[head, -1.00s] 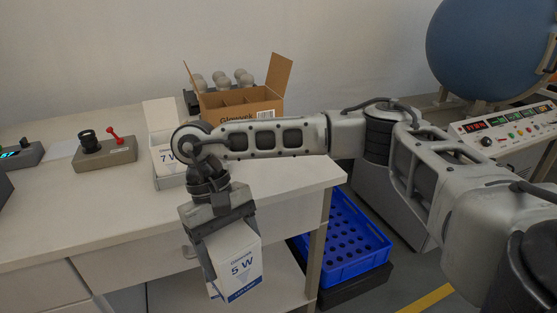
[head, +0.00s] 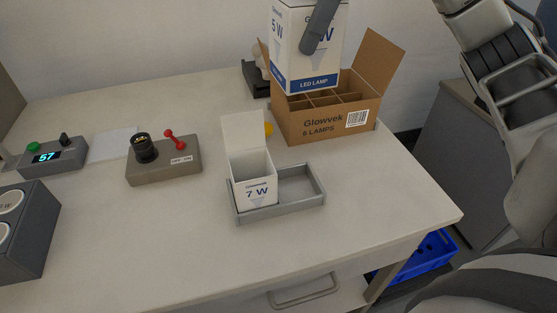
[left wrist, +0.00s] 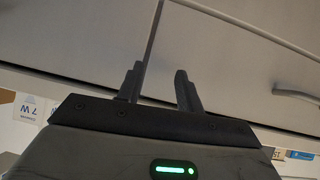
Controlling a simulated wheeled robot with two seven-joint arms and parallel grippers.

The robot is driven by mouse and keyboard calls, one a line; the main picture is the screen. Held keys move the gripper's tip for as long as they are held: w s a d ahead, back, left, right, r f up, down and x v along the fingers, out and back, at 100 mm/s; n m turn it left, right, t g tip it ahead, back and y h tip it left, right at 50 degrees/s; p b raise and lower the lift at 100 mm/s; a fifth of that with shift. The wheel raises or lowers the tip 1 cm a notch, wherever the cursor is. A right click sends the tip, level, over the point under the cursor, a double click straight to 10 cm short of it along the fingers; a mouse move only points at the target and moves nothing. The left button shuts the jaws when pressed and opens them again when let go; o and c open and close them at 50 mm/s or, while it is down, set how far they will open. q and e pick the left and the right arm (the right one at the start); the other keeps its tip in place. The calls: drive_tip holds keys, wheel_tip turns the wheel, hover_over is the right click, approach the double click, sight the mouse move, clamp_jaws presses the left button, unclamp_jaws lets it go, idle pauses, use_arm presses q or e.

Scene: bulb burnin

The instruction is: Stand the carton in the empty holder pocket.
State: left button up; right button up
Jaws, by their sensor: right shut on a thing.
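The white and blue 5 W carton (head: 290,58) is at the top of the head view, upright and raised in front of the brown lamp box. My right gripper (head: 320,25) is shut on it; one dark finger lies across its face, and the rest is out of frame. The grey holder (head: 285,209) lies on the bench, with its right pocket empty. An open 7 W carton (head: 257,192) stands in its left pocket. My left gripper (left wrist: 158,88) shows in the left wrist view, fingers apart and empty, facing the bench front.
The brown six-lamp box (head: 330,125) stands open behind the holder. A socket box with a red lever (head: 165,170) and a display unit (head: 52,158) are on the left. A dark grey block (head: 25,230) is at front left. Bench room right of the holder is clear.

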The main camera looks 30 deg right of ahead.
sight(301, 63)
drive_tip(key=shift+w+d, duration=0.1)
drive_tip(key=shift+w, duration=0.05)
drive_tip(key=shift+m, duration=0.3)
drive_tip(key=f, duration=0.2)
drive_tip(key=f+b, duration=0.1)
drive_tip(key=f, duration=0.1)
drive_tip(key=f+b, duration=0.1)
drive_tip(key=f, duration=0.1)
drive_tip(key=shift+s+f, duration=0.1)
drive_tip(key=shift+s, duration=0.15)
wheel_tip(301, 63, down, 20)
drive_tip(key=shift+f+b, duration=0.2)
drive_tip(key=shift+b, duration=0.5)
drive_tip(key=shift+f, duration=0.4)
use_arm(q)
drive_tip(key=shift+d+f, duration=0.25)
drive_tip(key=shift+f, duration=0.4)
use_arm(e)
drive_tip(key=shift+w, duration=0.1)
use_arm(q)
drive_tip(key=shift+f, duration=0.1)
